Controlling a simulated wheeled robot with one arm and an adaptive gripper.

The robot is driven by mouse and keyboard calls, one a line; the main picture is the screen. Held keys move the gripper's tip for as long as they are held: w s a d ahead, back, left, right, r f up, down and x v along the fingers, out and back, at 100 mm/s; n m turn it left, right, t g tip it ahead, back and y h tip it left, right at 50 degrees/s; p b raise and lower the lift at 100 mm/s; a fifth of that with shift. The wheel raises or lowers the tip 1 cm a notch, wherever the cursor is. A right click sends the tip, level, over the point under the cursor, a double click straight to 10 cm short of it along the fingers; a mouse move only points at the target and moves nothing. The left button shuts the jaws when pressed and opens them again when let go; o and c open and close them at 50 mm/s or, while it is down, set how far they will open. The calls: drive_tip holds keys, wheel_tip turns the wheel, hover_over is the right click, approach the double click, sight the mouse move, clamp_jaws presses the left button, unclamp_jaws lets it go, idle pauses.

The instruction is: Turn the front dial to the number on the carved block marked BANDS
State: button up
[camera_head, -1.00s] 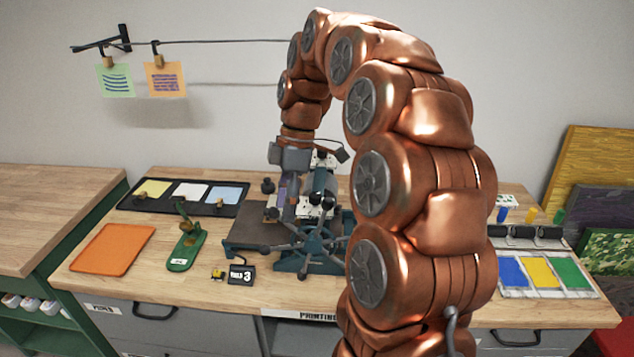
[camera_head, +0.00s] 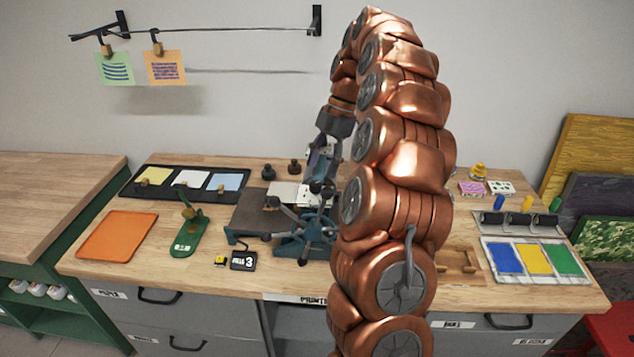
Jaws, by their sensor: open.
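A teal printing press (camera_head: 302,247) with spoked handles and dark knobs stands mid-table, partly hidden behind my copper arm. I cannot make out a front dial on it. My gripper (camera_head: 318,172) points down over the back of the press, open; its fingertips blend with the press parts, and I see nothing held. A small black block (camera_head: 243,261) with a white 3 and small lettering lies in front of the press; its word is too small to read surely. No block is readable as BANDS.
An orange sheet (camera_head: 118,236), a green tool (camera_head: 187,238) and a small yellow item (camera_head: 220,260) lie left of the press. A black tray (camera_head: 160,190) with cards is behind them. Pink (camera_head: 472,188) and white-green (camera_head: 499,187) pieces and a paint tray (camera_head: 535,272) are at right.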

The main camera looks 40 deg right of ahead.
sight(316, 183)
drive_tip(key=shift+p+x, duration=0.9)
drive_tip(key=shift+x, duration=1.35)
clamp_jaws()
